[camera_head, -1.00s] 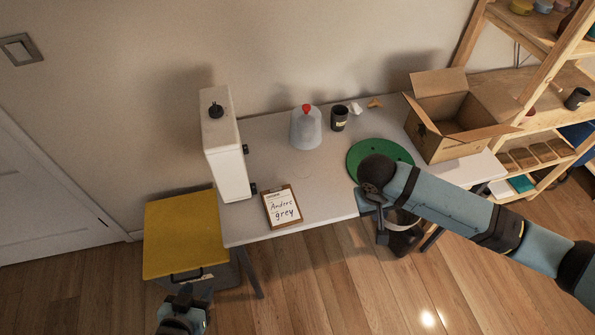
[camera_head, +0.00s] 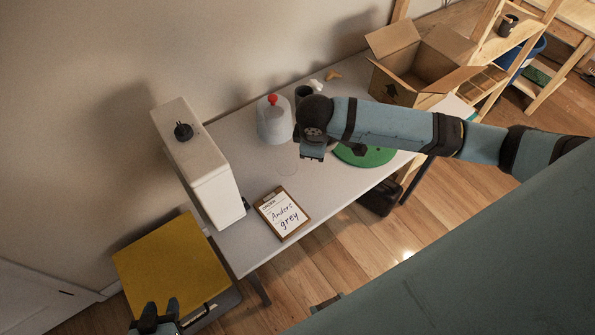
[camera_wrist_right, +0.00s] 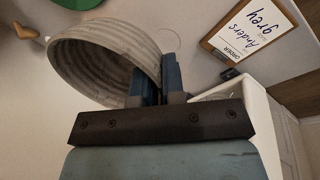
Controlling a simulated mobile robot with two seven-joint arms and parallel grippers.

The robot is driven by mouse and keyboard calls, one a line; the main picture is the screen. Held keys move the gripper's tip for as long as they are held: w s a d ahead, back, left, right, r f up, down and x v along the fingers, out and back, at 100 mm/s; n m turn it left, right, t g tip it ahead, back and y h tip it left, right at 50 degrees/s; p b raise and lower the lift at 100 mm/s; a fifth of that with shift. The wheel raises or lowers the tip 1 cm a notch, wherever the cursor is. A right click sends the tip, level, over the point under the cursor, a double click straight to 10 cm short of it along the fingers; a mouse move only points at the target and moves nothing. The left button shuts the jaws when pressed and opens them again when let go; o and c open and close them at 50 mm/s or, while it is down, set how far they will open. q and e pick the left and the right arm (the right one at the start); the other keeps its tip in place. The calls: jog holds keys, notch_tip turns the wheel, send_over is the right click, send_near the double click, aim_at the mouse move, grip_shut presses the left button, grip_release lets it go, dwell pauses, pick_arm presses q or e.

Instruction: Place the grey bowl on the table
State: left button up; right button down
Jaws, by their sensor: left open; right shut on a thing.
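The grey bowl (camera_wrist_right: 95,62) shows in the right wrist view, ridged and tilted, with its rim between the fingers of my right gripper (camera_wrist_right: 155,82). In the head view my right gripper (camera_head: 312,153) is above the grey-white table (camera_head: 335,200), and I cannot make out the bowl there. The bowl appears held over the table; its exact height is unclear. A faint circle is drawn on the tabletop near it. My left gripper (camera_head: 155,318) is open and empty at the lower left, beside the yellow-topped box.
An order clipboard (camera_head: 283,213) reading "Anders grey" lies at the table's front. A white box-like unit (camera_head: 205,165) stands left, a grey red-knobbed container (camera_head: 272,122) behind. The middle table is clear.

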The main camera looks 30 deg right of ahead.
jog(key=w+n+y+b, duration=0.1)
jog(key=n, duration=0.2)
jog(key=w+d+r+n+b, duration=0.1)
jog(key=n, duration=0.2)
jog(key=w+d+n+t+y+b, duration=0.1)
jog(key=n, duration=0.3)
jog(key=shift+d+r+y, duration=0.25)
jog(key=shift+r+y, duration=0.05)
jog(key=r+n+b, duration=0.1)
jog(key=n, duration=0.2)
jog(key=w+d+r+n+g+y+b, duration=0.1)
jog(key=n+b, duration=0.1)
jog(key=n, duration=0.2)
jog(key=w+r+n+y+b, duration=0.1)
jog(key=n, duration=0.2)
jog(key=shift+w+d+r+n+g, duration=0.1)
jog(key=shift+w+d+n+g, duration=0.15)
jog(key=shift+d+n+g, duration=0.15)
jog(key=n, duration=0.1)
jog(key=r+n+b, duration=0.1)
jog(key=shift+w+d+n+g+y, duration=0.2)
jog(key=shift+n+g+y, duration=0.1)
jog(key=shift+n+g, duration=0.1)
notch_tip(320, 180, down, 20)
jog(key=shift+r+b, duration=0.15)
jog(key=shift+b, duration=0.15)
jog(key=c, duration=1.2)
grip_release()
